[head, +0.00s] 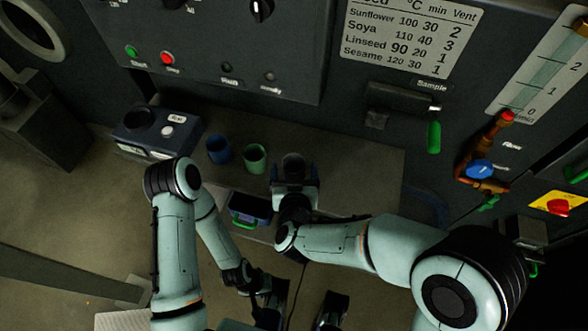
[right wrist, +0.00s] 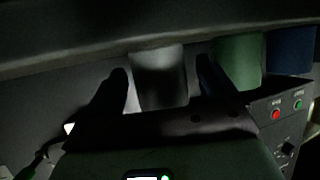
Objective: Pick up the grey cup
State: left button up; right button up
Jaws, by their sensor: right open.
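The grey cup (head: 293,162) stands on the bench to the right of the green cup. My right gripper (head: 294,176) is open, with one finger on each side of the grey cup. In the right wrist view the grey cup (right wrist: 158,72) shows between the two dark fingers (right wrist: 163,84). Gaps show on both sides, and I cannot tell whether a finger touches it. Its lower part is partly hidden by the gripper in the head view. My left gripper (head: 268,297) is low in the head view, away from the cups, and its jaws are unclear.
A green cup (head: 254,157) and a blue cup (head: 218,149) stand close on the left. A dark scale-like box (head: 158,131) is further left. A blue bin with a green handle (head: 250,207) sits near the front edge. The bench (head: 365,165) is clear to the right.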

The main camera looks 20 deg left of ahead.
jog(key=shift+w+a+f, duration=0.15)
jog(key=shift+w+f, duration=0.1)
jog(key=shift+w, duration=0.35)
jog(key=c, duration=1)
jog(key=shift+c, duration=0.2)
jog(key=shift+r, duration=0.1)
